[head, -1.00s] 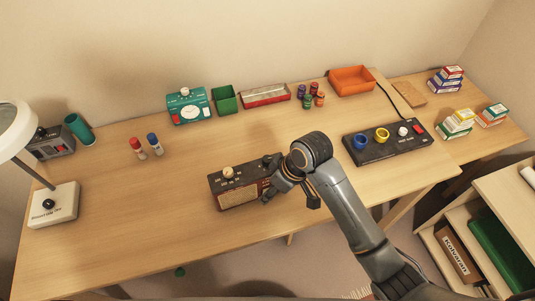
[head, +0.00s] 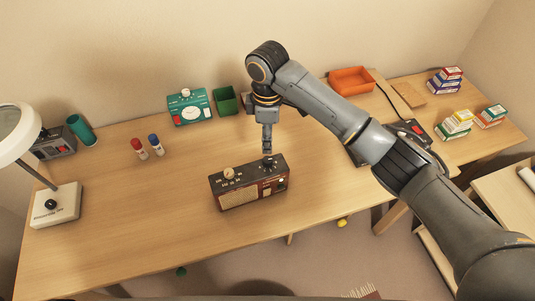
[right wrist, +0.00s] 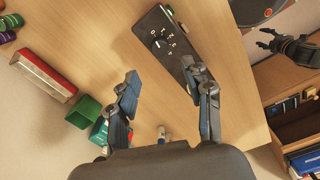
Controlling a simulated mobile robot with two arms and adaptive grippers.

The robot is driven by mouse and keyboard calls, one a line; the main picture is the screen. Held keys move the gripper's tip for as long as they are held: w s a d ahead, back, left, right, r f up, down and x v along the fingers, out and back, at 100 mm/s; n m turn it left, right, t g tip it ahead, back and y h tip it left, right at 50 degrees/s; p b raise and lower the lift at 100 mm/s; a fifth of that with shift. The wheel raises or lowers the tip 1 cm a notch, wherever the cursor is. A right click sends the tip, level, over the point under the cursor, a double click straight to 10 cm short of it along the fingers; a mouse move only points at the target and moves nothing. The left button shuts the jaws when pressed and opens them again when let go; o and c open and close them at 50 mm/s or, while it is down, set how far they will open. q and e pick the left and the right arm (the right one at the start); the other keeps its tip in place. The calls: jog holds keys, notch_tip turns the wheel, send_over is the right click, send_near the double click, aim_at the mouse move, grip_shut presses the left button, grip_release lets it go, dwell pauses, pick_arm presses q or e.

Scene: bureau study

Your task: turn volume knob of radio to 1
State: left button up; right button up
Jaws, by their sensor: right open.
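The brown radio (head: 250,190) stands upright near the front edge of the desk. Its top panel has a cream knob (head: 229,173) on the left and a black knob (head: 268,161) on the right. In the right wrist view a black knob (right wrist: 160,43) with a white pointer and scale marks shows on the radio's dark top (right wrist: 178,52). My right gripper (head: 267,150) points down just above the black knob in the head view; contact cannot be told there. In the right wrist view its fingers (right wrist: 166,92) are spread and empty. My left gripper (right wrist: 268,38) hangs away from the desk, fingers apart.
A teal timer (head: 190,107), green box (head: 227,98) and orange tray (head: 351,80) stand along the back. Red and blue markers (head: 146,148) stand left of the radio. A black panel (head: 357,153) is partly behind my arm.

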aim_at(268, 159)
notch_tip(268, 159, down, 9)
jog(key=shift+f+p, duration=0.2)
jog(key=shift+p, duration=0.45)
grip_shut()
